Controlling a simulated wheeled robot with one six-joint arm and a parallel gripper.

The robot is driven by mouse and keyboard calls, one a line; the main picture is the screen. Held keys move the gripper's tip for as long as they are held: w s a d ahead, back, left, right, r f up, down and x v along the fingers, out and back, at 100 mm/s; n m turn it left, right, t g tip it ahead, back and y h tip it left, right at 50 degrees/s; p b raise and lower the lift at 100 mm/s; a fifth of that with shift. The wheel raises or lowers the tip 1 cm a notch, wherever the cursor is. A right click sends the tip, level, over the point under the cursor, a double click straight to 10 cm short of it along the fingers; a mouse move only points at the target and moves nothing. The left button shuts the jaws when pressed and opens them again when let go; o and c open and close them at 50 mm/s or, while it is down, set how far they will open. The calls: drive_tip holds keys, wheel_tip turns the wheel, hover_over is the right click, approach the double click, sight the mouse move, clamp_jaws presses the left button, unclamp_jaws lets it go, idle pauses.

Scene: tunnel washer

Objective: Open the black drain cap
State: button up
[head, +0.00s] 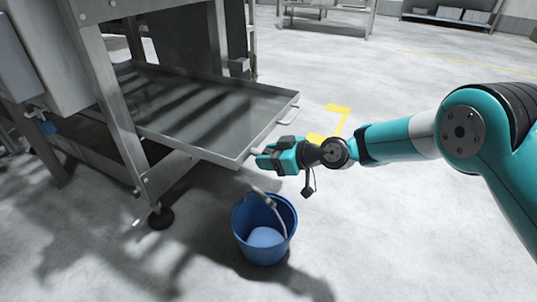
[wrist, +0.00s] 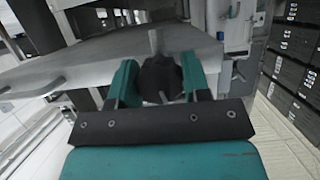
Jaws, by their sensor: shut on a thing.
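The black drain cap (wrist: 160,82) is a dark, lobed knob at the tray's edge, with small grey stubs above and below it in the wrist view. My gripper (wrist: 159,74) has one teal finger on each side of the cap and is shut on it. In the head view my gripper (head: 266,158) is at the near right corner of the metal tray (head: 213,105), and the cap cannot be made out there. Whether the cap is turned or loosened cannot be told.
The machine's metal frame leg (head: 125,120) stands to the left. Yellow floor marks (head: 340,123) lie behind my gripper. The floor to the right is open.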

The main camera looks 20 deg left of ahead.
drive_tip(key=n+t, duration=0.2)
drive_tip(key=n, duration=0.1)
drive_tip(key=n+t+b, duration=0.1)
drive_tip(key=n+b, duration=0.1)
drive_tip(key=shift+f+n+t, duration=0.2)
drive_tip(key=shift+n+t, duration=0.2)
drive_tip(key=n+t+y+b, duration=0.1)
drive_tip(key=n+b, duration=0.2)
drive_tip(key=b, duration=0.3)
drive_tip(key=shift+f+n+t, duration=0.1)
drive_tip(key=shift+n+t, duration=0.2)
drive_tip(key=shift+t, duration=0.1)
drive_tip(key=b, duration=0.1)
drive_tip(key=n+b, duration=0.1)
drive_tip(key=b, duration=0.1)
drive_tip(key=shift+r+n+t+y, duration=0.2)
drive_tip(key=shift+n+t+y, duration=0.1)
drive_tip(key=o, duration=0.9)
